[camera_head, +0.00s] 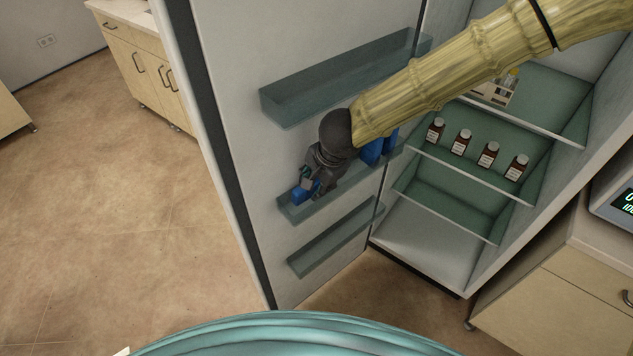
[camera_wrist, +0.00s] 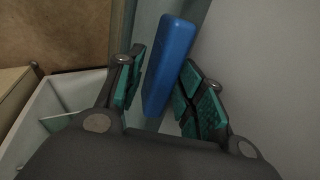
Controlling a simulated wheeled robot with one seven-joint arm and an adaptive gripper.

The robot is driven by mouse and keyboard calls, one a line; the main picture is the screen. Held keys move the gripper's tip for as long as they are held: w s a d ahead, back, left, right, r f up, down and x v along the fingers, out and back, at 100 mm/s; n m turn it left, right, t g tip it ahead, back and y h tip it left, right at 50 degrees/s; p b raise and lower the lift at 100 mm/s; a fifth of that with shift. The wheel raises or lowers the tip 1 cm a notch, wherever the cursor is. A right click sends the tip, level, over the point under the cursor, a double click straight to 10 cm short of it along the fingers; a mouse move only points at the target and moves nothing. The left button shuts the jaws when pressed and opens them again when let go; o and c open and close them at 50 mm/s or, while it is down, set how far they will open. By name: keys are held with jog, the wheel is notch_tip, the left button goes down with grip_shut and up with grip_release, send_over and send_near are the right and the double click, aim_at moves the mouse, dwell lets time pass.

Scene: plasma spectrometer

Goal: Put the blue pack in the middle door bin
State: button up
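The fridge door stands open with three teal bins. The middle door bin (camera_head: 326,203) holds a blue pack (camera_head: 299,195) at its left end, mostly hidden by my gripper (camera_head: 308,184). The pack appears to stand inside the bin; its base is hidden. In the wrist view the blue pack (camera_wrist: 170,62) stands upright between the teal finger pads of my gripper (camera_wrist: 162,85). The fingers are apart, with narrow gaps visible beside the pack, so the gripper looks open around it.
More blue packs (camera_head: 374,151) show at the right of the middle bin, partly behind my arm. The upper bin (camera_head: 300,97) and lower bin (camera_head: 330,244) look empty. Several brown bottles (camera_head: 461,142) stand on a fridge shelf (camera_head: 420,149). The floor left of the door is clear.

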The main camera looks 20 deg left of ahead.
jog(key=shift+d, duration=0.1)
jog(key=v, duration=1.2)
jog(key=s+d+f+n+h, duration=0.1)
jog(key=s+d+f+h, duration=0.1)
jog(key=d+f, duration=0.9)
jog(key=s+d+f+n+h, duration=0.15)
jog(key=d+f, duration=0.45)
jog(key=f, duration=0.9)
jog(key=s+d+f+n+g, duration=0.1)
jog(key=s+d+f+n, duration=0.1)
jog(key=s+d+f, duration=0.4)
jog(key=s+d+f+n+g, duration=0.1)
jog(key=s+d+f+n, duration=0.1)
jog(key=s+d+f, duration=0.5)
jog(key=s+d, duration=0.5)
jog(key=s, duration=0.3)
jog(key=shift+s+d+f, duration=0.25)
